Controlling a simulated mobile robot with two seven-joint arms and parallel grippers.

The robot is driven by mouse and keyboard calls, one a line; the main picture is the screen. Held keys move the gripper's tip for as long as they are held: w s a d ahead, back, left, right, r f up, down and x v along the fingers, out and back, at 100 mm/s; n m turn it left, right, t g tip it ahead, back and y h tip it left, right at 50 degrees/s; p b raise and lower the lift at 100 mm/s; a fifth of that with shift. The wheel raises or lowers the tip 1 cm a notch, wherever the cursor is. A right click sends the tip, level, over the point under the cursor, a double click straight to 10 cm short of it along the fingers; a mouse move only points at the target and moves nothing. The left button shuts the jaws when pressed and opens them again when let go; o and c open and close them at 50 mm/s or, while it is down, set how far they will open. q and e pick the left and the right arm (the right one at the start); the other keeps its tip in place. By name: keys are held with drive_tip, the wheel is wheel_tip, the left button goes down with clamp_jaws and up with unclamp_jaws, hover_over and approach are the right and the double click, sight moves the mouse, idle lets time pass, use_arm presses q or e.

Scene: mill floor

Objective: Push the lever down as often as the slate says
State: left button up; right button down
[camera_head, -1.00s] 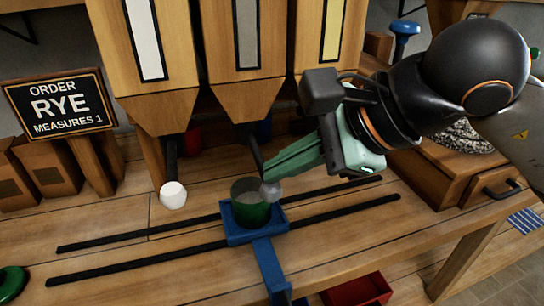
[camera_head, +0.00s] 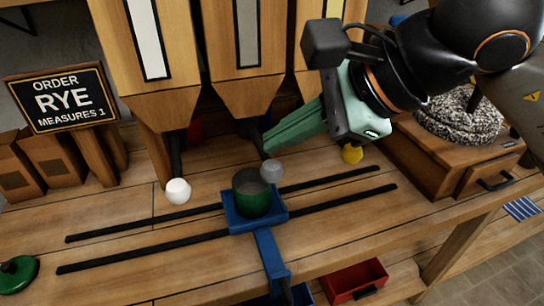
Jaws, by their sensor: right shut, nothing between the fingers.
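The slate (camera_head: 63,98) at the left reads "ORDER RYE MEASURES 1". Three hoppers stand above the bench, with a white lever knob (camera_head: 178,191), a grey lever knob (camera_head: 271,170) and a yellow lever knob (camera_head: 352,154) at their spouts. A green cup (camera_head: 251,198) sits upright in the blue carriage (camera_head: 238,222) by the middle hopper, close to the grey knob. Its inside looks grey; I cannot tell how full it is. My right gripper (camera_head: 268,150) is shut and empty, its tips just above the grey knob; contact is unclear. It partly hides the middle spout. My left gripper is out of view.
Two black rails (camera_head: 150,256) run along the bench. A wooden box mill (camera_head: 443,157) with a grey stone stands at the right. A red bin (camera_head: 355,282) is below the front edge. A green round knob (camera_head: 17,273) is at the left.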

drive_tip(key=shift+r+p, duration=1.6)
drive_tip(key=shift+r, duration=1)
drive_tip(key=shift+d+f, duration=0.1)
